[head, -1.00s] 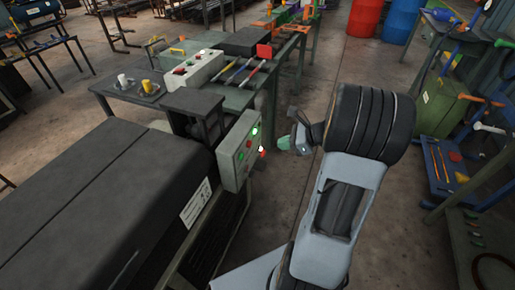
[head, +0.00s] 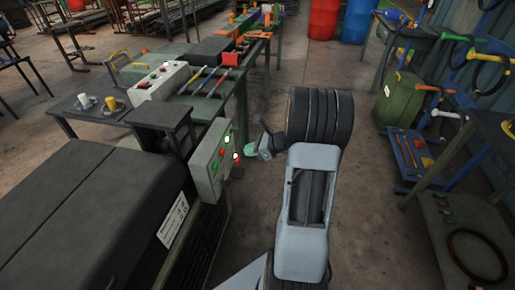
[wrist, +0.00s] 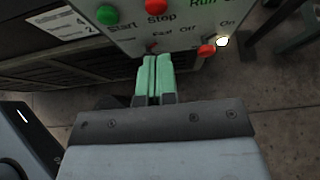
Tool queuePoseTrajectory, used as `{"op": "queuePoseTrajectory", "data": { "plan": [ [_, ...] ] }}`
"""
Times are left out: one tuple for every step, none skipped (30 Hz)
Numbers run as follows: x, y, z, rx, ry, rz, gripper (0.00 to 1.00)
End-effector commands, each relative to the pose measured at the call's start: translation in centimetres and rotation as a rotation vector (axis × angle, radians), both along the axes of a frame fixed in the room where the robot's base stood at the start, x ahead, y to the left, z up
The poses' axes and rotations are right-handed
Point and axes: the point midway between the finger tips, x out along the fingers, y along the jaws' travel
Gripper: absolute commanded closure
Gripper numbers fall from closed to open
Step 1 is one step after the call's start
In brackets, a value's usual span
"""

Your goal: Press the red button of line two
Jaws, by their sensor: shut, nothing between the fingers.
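A grey-green control box (head: 208,165) stands upright at the end of the dark machine, left of my gripper in the head view. In the wrist view its panel (wrist: 185,22) shows a red button (wrist: 157,6) labelled Stop, cut by the top edge, and a green button (wrist: 107,15) labelled Start. A red knob (wrist: 207,50) and a small bright lamp (wrist: 222,42) are lower right, near Off and On labels. My gripper (wrist: 157,60) is shut and empty, its green fingers just below the panel in the picture. It also shows in the head view (head: 249,149). Contact cannot be told.
A label (wrist: 65,20) with digits 4 and 2 is left of the panel. A second, pale control box (head: 160,82) with buttons stands on the bench behind.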

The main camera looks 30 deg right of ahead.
Motion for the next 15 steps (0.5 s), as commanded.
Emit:
{"op": "queuePoseTrajectory", "data": {
  "plan": [
    [0.7,0.7,-0.6,0.0,0.001,0.004,1.0],
    [1.0,1.0,-0.9,0.0,0.001,0.004,1.0],
    [1.5,1.5,-1.3,0.001,0.001,0.004,1.0],
    [1.9,1.8,-1.5,0.0,0.001,0.003,1.0],
    [2.2,2.0,-1.8,-0.001,0.001,0.002,1.0],
    [2.6,2.5,-2.1,0.0,0.001,0.003,1.0],
    [2.9,2.7,-2.3,0.0,0.001,0.003,1.0],
    [3.2,3.0,-2.1,-0.002,-0.001,0.002,1.0],
    [3.6,3.4,-2.1,-0.002,-0.001,0.002,1.0],
    [3.9,3.6,-2.1,-0.002,-0.001,0.002,1.0],
    [4.1,3.9,-2.1,-0.002,0.0,0.003,1.0],
    [4.5,4.1,-2.1,-0.002,-0.001,0.002,1.0],
    [4.7,4.3,-2.0,-0.001,-0.001,0.002,1.0],
    [4.9,4.4,-2.1,-0.001,-0.001,0.001,1.0],
    [5.1,4.6,-2.1,-0.003,-0.001,0.002,1.0]
  ]
}}
